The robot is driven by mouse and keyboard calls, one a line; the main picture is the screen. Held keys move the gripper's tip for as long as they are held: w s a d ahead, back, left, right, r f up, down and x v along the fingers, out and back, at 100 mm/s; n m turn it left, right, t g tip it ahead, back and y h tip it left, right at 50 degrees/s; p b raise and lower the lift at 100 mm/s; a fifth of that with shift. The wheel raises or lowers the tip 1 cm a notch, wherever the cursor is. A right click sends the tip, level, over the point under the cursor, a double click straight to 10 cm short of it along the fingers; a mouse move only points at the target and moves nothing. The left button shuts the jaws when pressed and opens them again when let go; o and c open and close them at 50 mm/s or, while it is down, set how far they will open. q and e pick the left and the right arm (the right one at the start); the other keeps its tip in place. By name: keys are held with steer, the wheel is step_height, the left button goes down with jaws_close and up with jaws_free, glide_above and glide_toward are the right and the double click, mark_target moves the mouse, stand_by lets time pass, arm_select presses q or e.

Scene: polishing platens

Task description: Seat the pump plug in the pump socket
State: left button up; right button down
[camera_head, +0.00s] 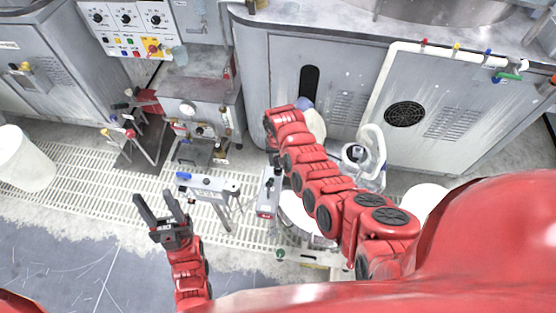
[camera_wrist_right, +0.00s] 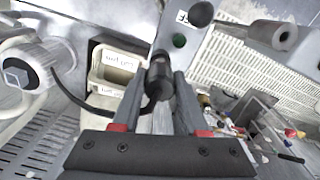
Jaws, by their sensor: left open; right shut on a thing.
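The pump plug (camera_wrist_right: 158,84), a dark cylinder, is held between the fingertips of my right gripper (camera_wrist_right: 160,78), which is shut on it. A black cable (camera_wrist_right: 70,90) curves in from the left of the right wrist view towards it. The plug's tip overlaps the lower edge of a light grey panel (camera_wrist_right: 177,24); I cannot tell whether they touch. I cannot make out the pump socket's opening. In the head view the right gripper's fingers are not clear beyond the red arm. My left gripper (camera_head: 154,196) is open and empty above the floor.
The grey panel bears a green button (camera_wrist_right: 179,41) and a dark knob (camera_wrist_right: 200,14). Labelled beige bins (camera_wrist_right: 112,70) stand beside it. A white jug (camera_head: 372,150) stands by the grey cabinet (camera_head: 345,75). A small grey bench (camera_head: 207,186) stands right of my left gripper.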

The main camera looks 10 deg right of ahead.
mark_target(278, 165)
steer(key=shift+f+b, duration=1.35)
steer(key=shift+f, duration=0.4)
steer(key=shift+c, duration=1.8)
jaws_free()
steer(key=shift+r, duration=0.1)
steer(key=shift+r, duration=0.1)
step_height(278, 165, up, 11)
steer(key=shift+w+r+b, duration=0.15)
steer(key=shift+b, duration=0.2)
step_height(278, 165, up, 6)
steer(key=p, duration=0.4)
steer(key=shift+p, duration=0.3)
